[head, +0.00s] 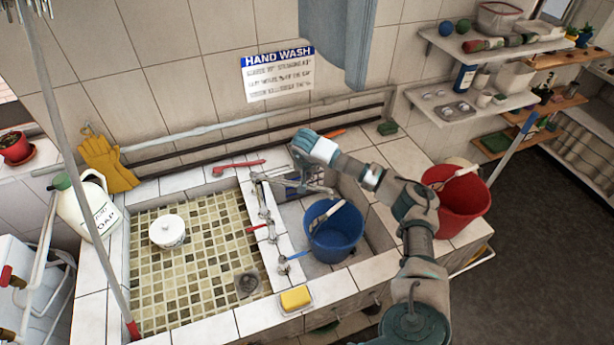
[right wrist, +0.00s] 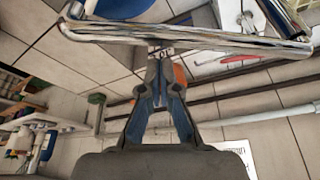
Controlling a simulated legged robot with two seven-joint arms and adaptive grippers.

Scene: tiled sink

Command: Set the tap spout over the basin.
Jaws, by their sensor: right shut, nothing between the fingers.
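The chrome tap (head: 267,215) stands on the divider between the two basins. Its spout (head: 300,187) reaches to the right, over the smaller basin with the blue bucket (head: 335,232). In the right wrist view the spout (right wrist: 190,38) crosses the top as a long shiny tube, just beyond the fingertips. My right gripper (head: 300,150) is behind the spout, near the back wall. It is shut and empty; the wrist view shows its fingers (right wrist: 158,58) together. I cannot tell whether they touch the spout. The left gripper is not in view.
The tiled basin (head: 190,262) on the left holds a white lidded pot (head: 167,231). A yellow sponge (head: 295,298) lies on the front edge. A red bucket (head: 460,200) stands right of the sink. Pipes (head: 250,122) run along the back wall.

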